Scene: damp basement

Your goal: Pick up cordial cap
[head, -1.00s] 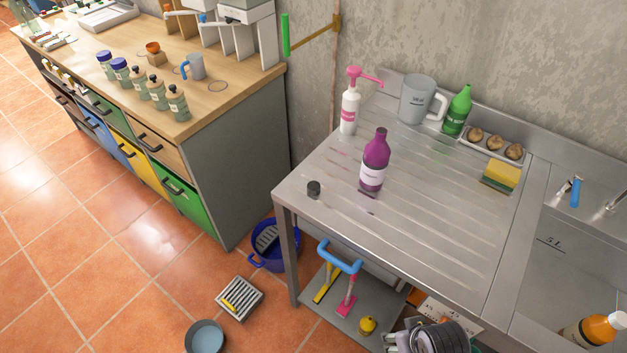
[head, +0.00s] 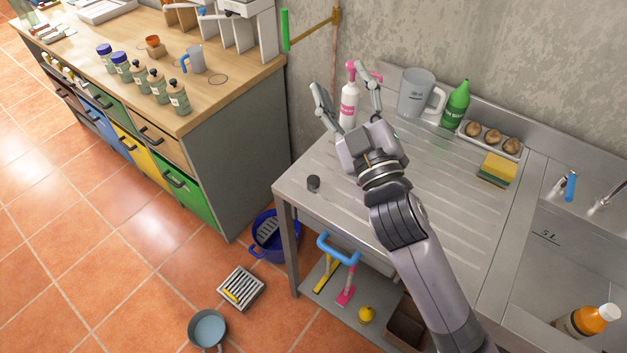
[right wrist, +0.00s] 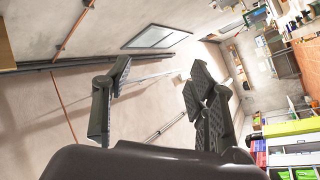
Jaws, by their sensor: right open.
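A small dark cap (head: 313,183), which looks like the cordial cap, lies on the near left part of the steel draining board (head: 465,235). My right arm reaches over the board from the bottom right. My right gripper (head: 341,80) is open and empty, its fingers pointing up and away in front of the wall. In the head view it appears above the cap, clear of it. The purple bottle is hidden behind my right arm. The right wrist view shows both fingers apart (right wrist: 160,78) with only wall and room behind; the cap is not in it. My left gripper is out of view.
A grey jug (head: 414,95), green bottle (head: 456,105), tray (head: 466,140) and sponge (head: 497,168) stand along the back. An orange bottle (head: 588,321) is in the sink. The board around the cap is clear.

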